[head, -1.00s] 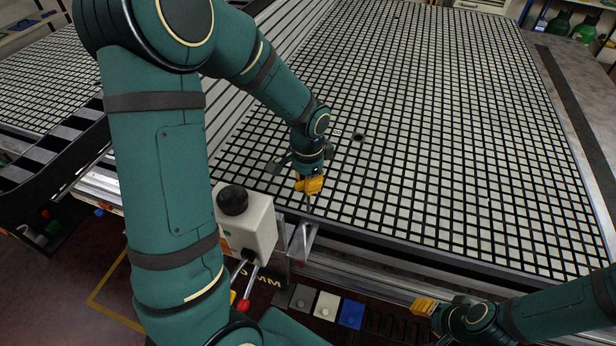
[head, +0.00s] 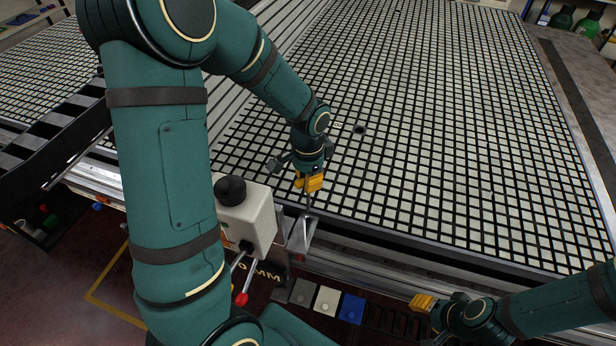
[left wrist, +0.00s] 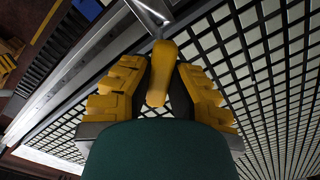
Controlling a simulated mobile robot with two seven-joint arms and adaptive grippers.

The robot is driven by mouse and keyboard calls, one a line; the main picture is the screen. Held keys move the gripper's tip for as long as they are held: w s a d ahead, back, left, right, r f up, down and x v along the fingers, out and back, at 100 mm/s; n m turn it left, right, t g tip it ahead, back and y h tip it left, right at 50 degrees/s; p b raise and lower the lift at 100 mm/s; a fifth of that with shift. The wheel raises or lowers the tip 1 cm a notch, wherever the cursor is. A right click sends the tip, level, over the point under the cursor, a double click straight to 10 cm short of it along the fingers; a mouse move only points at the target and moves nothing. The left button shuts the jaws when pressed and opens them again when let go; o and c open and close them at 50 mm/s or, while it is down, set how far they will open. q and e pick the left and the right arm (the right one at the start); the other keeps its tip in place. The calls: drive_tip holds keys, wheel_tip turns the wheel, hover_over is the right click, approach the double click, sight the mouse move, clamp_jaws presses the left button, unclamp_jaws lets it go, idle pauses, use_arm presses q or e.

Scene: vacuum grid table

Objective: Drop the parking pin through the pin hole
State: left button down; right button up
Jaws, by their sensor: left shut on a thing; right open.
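My left gripper (head: 309,183) is shut on the parking pin, just above the table's front edge. In the left wrist view the pin's yellow grip (left wrist: 160,75) stands between the yellow finger pads. In the head view its thin metal shaft (head: 308,201) points down toward a grey metal bracket (head: 301,236) on the front edge. The pin hole is not clearly visible, and I cannot tell whether the shaft tip touches the bracket or is inside a hole. My right gripper (head: 422,302) is open and empty at the lower right, away from the pin.
The white gridded table (head: 430,150) fills the middle, with a dark round opening (head: 359,130) in its surface. A pale box with a black knob (head: 231,190) stands left of the bracket. A red-tipped lever (head: 241,299) hangs below. Grey, white and blue blocks (head: 350,310) lie in front.

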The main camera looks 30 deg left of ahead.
sight(308, 210)
use_arm(q)
drive_tip(key=shift+f+b, duration=1.05)
drive_tip(key=shift+f, duration=0.35)
drive_tip(key=shift+f+b, duration=3.1)
drive_tip(key=shift+f, duration=0.85)
drive_tip(key=shift+f+b, duration=0.95)
drive_tip(key=shift+f, duration=0.35)
use_arm(e)
wheel_tip(308, 210, down, 11)
drive_tip(key=s, duration=0.1)
drive_tip(key=shift+s+a+r+g, duration=0.2)
drive_tip(key=shift+s+g, duration=0.1)
drive_tip(key=shift+s, duration=0.1)
use_arm(q)
drive_tip(key=c, duration=1)
unclamp_jaws()
drive_tip(key=shift+s, duration=0.1)
wheel_tip(308, 210, up, 12)
drive_tip(key=shift+r, duration=0.1)
drive_tip(key=shift+r, duration=0.1)
use_arm(e)
drive_tip(key=shift+r, duration=0.15)
